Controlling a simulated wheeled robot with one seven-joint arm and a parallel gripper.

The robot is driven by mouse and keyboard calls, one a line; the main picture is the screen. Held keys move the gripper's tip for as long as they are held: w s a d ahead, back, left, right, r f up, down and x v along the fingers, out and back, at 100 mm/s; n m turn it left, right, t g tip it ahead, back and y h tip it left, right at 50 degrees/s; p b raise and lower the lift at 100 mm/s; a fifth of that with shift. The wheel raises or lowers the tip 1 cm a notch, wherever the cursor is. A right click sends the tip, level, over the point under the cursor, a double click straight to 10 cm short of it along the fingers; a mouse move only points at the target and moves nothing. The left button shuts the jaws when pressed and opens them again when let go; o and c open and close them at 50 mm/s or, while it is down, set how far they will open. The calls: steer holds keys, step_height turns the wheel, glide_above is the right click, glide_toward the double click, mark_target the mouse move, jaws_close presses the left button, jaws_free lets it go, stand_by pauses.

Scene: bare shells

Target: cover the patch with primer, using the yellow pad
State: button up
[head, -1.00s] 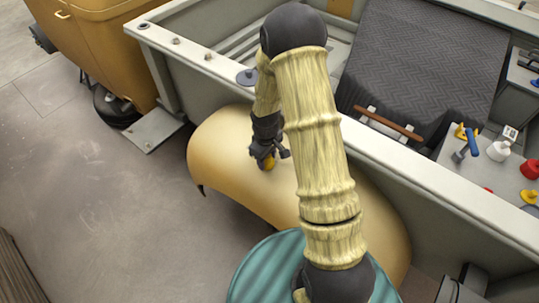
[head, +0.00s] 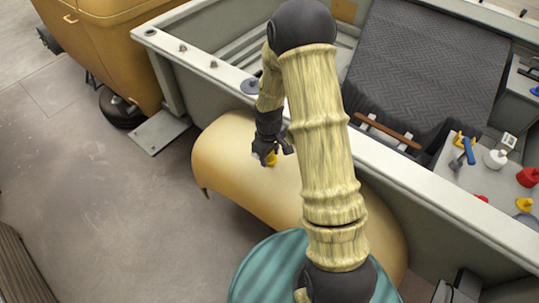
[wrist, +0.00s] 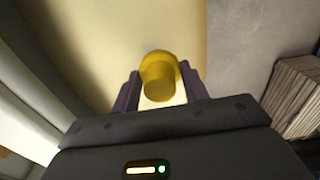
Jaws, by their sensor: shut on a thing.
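The yellow pad (wrist: 160,78) is between the fingers of my gripper (wrist: 160,90), which is shut on it. In the head view my gripper (head: 271,152) is over the upper middle of the curved cream-yellow panel (head: 225,160), and a bit of the pad (head: 271,159) shows below the fingers. In the wrist view the pad is in front of the pale panel surface (wrist: 110,45); I cannot tell whether it touches. The patch's outline is not clear in either view; a small pale spot shows just left of the fingers.
A grey truck bed wall (head: 400,175) runs behind the panel. The floor at left is clear.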

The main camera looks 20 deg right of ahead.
steer(key=shift+r, duration=0.2)
steer(key=shift+r+p, duration=1.1)
steer(key=shift+r, duration=0.5)
steer(key=shift+f, duration=0.1)
steer(key=f+m+b, duration=0.1)
steer(key=m+b, duration=0.1)
steer(key=b, duration=0.1)
steer(key=shift+w+f, duration=0.15)
steer(key=shift+f, duration=0.05)
steer(key=m+b, duration=0.1)
steer(key=f+m+b, duration=0.1)
steer(key=m+b, duration=0.1)
steer(key=shift+w+f+m+b, duration=0.15)
steer(key=shift+m+b, duration=0.15)
steer(key=m+b, duration=0.2)
steer(key=m, duration=0.1)
steer(key=shift+f+b, duration=0.3)
steer(key=shift+f, duration=0.05)
steer(key=shift+m+b, duration=0.5)
steer(key=shift+m, duration=0.4)
steer(key=shift+r, duration=0.2)
